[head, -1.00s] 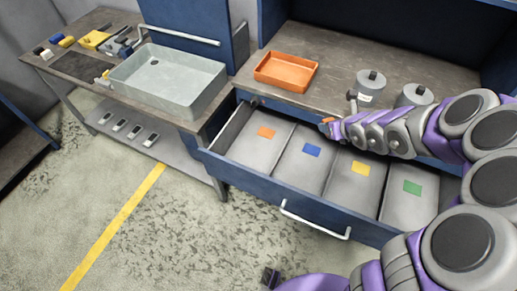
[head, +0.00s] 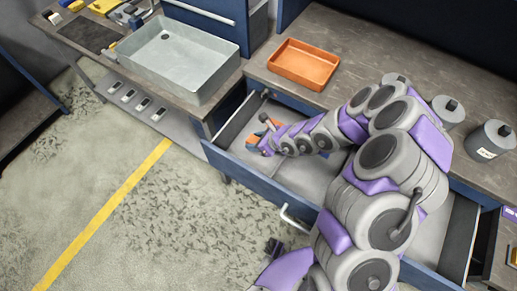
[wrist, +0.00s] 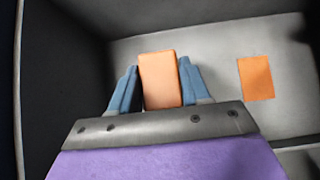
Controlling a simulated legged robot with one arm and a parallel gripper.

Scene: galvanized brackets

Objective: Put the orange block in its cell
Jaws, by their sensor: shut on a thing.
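My gripper (wrist: 160,68) is shut on the orange block (wrist: 160,82), with one blue finger on each side of it. The open drawer (head: 246,176) has grey cells. In the head view my gripper is at the leftmost cell, partly hidden by my arm. In the wrist view the block is over the grey cell floor, left of an orange square mark (wrist: 256,78). I cannot tell whether the block touches the floor. The blue, yellow and green marks of the other cells are hidden behind my arm.
An orange tray (head: 303,64) stands on the worktop behind the drawer. Grey canisters (head: 490,143) stand at the right. A grey basin (head: 180,62) is on the left bench. Dark cell walls (wrist: 60,70) rise close on the left in the wrist view.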

